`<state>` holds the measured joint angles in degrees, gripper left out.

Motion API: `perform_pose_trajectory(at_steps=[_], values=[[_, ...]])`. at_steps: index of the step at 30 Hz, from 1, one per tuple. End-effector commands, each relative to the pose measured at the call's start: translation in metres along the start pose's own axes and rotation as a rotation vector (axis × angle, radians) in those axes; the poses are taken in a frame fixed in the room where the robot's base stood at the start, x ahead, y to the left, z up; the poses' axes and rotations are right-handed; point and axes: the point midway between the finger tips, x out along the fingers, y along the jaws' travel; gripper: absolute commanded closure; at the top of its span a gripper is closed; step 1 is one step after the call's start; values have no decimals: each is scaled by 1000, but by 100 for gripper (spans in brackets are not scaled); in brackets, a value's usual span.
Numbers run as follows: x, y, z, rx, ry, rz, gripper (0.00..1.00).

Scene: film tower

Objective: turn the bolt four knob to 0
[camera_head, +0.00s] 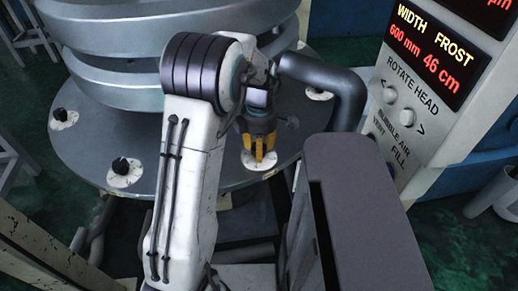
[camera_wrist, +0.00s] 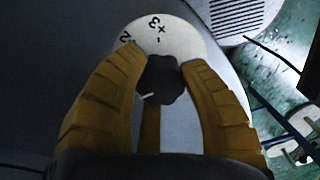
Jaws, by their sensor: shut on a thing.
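A black lobed knob (camera_wrist: 162,78) sits on a round white dial plate (camera_wrist: 185,42) with dark marks, among them a 2 and a 3. A short white mark shows at the knob's lower left in the wrist view. My gripper (camera_wrist: 160,62) has its yellow fingers on both sides of the knob and is shut on it. In the head view my gripper (camera_head: 261,150) points down at this dial plate (camera_head: 259,163) near the front rim of the grey round base; the fingers hide the knob there. No 0 can be made out, and no label shows which bolt this is.
Similar knobs stand on the grey base (camera_head: 200,165) at the left (camera_head: 64,115), front left (camera_head: 123,166) and right (camera_head: 318,93). A control panel (camera_head: 430,105) with red and yellow displays stands at the right. A thick dark pipe (camera_head: 335,80) passes close right of my gripper.

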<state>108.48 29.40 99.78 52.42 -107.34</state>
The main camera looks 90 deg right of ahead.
Motion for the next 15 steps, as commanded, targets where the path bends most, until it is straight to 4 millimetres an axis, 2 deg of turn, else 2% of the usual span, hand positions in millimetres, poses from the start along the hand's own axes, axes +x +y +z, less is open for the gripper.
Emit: perform_pose_trajectory(at_steps=[15], values=[[2, -2, -1, -94, 2, -6, 92]])
